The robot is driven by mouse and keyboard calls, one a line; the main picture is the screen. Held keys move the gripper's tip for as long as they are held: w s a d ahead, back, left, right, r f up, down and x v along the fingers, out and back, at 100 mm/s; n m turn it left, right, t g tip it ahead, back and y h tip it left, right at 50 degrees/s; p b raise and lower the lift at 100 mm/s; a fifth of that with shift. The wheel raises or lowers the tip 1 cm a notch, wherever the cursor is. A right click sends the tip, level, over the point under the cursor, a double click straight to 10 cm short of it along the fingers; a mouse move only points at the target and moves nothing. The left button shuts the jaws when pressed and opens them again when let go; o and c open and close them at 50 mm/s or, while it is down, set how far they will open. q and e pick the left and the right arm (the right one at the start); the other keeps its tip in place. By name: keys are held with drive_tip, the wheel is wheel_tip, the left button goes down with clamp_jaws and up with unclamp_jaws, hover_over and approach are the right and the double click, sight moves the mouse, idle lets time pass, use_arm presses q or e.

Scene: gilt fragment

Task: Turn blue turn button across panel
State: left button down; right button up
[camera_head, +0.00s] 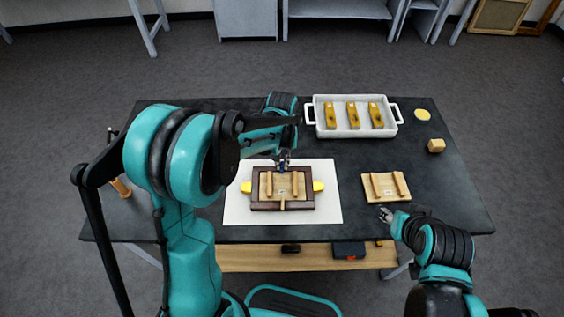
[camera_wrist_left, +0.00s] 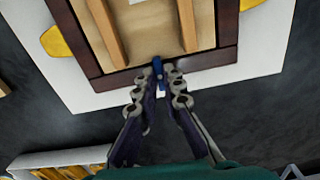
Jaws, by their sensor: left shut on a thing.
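The light wood panel (camera_head: 282,187) with two raised strips lies inside a dark brown frame (camera_head: 256,205) on a white sheet. In the left wrist view the small blue turn button (camera_wrist_left: 157,68) sits on the frame's bar and points roughly across it, with one end at the panel's edge (camera_wrist_left: 150,38). My left gripper (camera_wrist_left: 158,82) is shut on the button; its fingertips hide part of it. In the head view my left gripper (camera_head: 283,163) is at the frame's far side. My right gripper (camera_head: 387,213) is low at the table's front right; its opening is unclear.
Yellow pieces (camera_head: 318,186) show at the frame's sides, and a tan button (camera_head: 282,204) at its near side. A similar loose panel (camera_head: 386,187) lies to the right. A white tray (camera_head: 313,112) holds several yellow-brown pieces. A wooden block (camera_head: 436,145) stands far right.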

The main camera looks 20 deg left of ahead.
sight(282, 166)
use_arm(q)
drive_tip(key=c, duration=1.6)
unclamp_jaws()
drive_tip(key=shift+c, duration=0.2)
wheel_tip(282, 166, up, 12)
drive_tip(key=s+a+m+t, duration=0.2)
drive_tip(key=s+t, duration=0.5)
drive_tip(key=s, duration=0.9)
drive_tip(key=shift+s+a+r+m, duration=0.3)
drive_tip(key=shift+s+a+m, duration=0.1)
drive_tip(key=shift+a, duration=0.1)
